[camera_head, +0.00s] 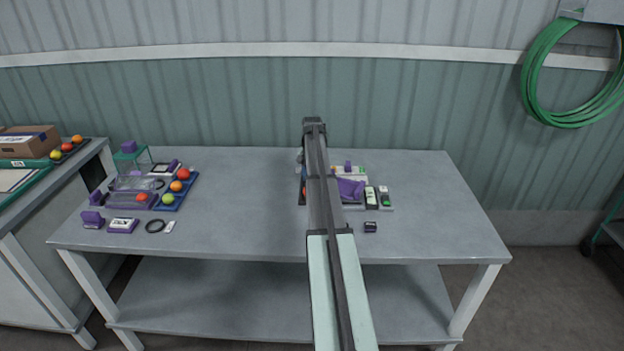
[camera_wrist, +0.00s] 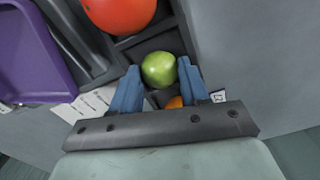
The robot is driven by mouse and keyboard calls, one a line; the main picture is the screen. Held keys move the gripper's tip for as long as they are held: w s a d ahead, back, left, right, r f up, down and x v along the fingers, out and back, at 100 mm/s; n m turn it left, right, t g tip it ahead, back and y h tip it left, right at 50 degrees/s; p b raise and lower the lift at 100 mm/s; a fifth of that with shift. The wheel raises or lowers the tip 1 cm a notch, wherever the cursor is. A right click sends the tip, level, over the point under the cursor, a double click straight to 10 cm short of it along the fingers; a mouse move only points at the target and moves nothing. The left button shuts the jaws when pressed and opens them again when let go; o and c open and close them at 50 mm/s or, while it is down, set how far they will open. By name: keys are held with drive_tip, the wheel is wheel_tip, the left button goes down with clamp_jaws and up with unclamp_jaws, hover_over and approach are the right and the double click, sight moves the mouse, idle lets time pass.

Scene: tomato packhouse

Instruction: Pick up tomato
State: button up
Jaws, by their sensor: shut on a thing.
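In the wrist view my gripper (camera_wrist: 158,68) has its two blue fingers shut on a green tomato (camera_wrist: 159,69), one finger on each side. The tomato is at a dark tray (camera_wrist: 147,42) with compartments; I cannot tell whether it is lifted clear. A large red tomato (camera_wrist: 120,12) is in the adjoining compartment, and part of an orange tomato (camera_wrist: 175,102) shows between the fingers, nearer the gripper body. In the head view my arm hides the gripper and most of this tray.
A purple bin (camera_wrist: 35,50) lies left of the tray in the wrist view. On the table's left in the head view are a blue tray (camera_head: 191,188) of tomatoes and a clear box (camera_head: 122,200). The table (camera_head: 245,215) is clear between there and my arm.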

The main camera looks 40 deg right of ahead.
wheel_tip(320, 180, up, 9)
drive_tip(key=shift+f, duration=0.2)
drive_tip(key=shift+s+d+r, duration=0.1)
drive_tip(key=shift+d+r, duration=0.05)
drive_tip(key=shift+r, duration=0.2)
drive_tip(key=s+d+r, duration=0.2)
drive_tip(key=s, duration=1.1)
drive_tip(key=shift+s+r, duration=0.35)
drive_tip(key=shift+s, duration=0.05)
drive_tip(key=shift+f, duration=0.1)
drive_tip(key=shift+f, duration=3.3)
